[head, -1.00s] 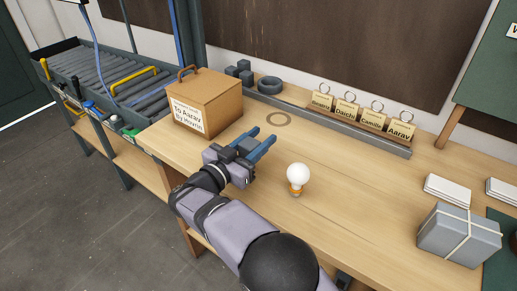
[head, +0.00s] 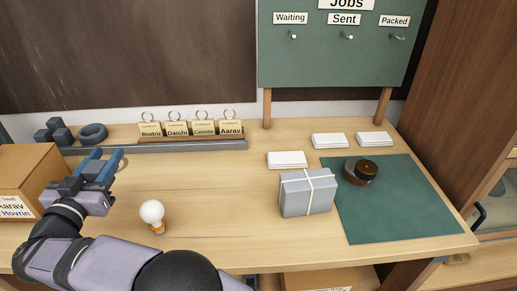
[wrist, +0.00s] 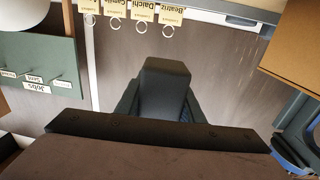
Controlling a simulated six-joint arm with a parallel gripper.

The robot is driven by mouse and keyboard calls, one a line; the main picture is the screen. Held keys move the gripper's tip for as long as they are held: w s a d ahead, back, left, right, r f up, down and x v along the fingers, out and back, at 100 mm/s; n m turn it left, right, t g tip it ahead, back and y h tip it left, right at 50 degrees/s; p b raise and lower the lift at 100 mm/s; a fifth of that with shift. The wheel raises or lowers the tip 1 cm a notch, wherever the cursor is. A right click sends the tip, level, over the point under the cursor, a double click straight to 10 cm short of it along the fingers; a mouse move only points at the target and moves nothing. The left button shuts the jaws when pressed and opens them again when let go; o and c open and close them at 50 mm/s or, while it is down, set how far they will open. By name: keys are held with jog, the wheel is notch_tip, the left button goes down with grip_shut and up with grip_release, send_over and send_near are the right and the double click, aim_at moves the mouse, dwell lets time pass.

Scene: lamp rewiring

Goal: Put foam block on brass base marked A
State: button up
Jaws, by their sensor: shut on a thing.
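My gripper (head: 103,163) is raised at the left of the workbench, near the cardboard box. In the wrist view it is shut on a dark grey block (wrist: 165,80), which looks like the foam block and sits between the blue-grey fingers. The block is hard to make out in the head view. A white bulb (head: 152,211) with an orange-brass collar stands upright on the bench, in front and right of my gripper. I cannot read a mark A on any brass base in these frames.
A cardboard box (head: 22,165) stands at far left. Dark blocks (head: 54,131), a dark ring (head: 92,133) and tagged cards (head: 190,128) line the back.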

jog(key=w+d+r+p, duration=0.2)
jog(key=w+d+r, duration=0.2)
jog(key=w+d, duration=0.5)
jog(key=w+d+r+h+p, duration=0.15)
jog(key=w+d+r, duration=0.3)
jog(key=d, duration=0.85)
jog(key=w+d+r+p, duration=0.3)
jog(key=w+d, duration=0.4)
jog(key=d, duration=0.3)
jog(key=w+d+y+p, duration=0.1)
jog(key=d+p, duration=0.1)
jog(key=d, duration=0.9)
jog(key=y+p, duration=0.2)
jog(key=p, duration=0.4)
send_over(366, 170)
jog(key=w, duration=0.5)
notch_tip(366, 170, down, 7)
jog(key=shift+d+r+n, duration=0.2)
jog(key=shift+d+n, duration=0.15)
jog(key=shift+n, duration=0.05)
jog(key=shift+w+f, duration=0.15)
jog(key=shift+f, duration=2.65)
jog(key=shift+f+p, duration=0.35)
jog(key=shift+f, duration=1.75)
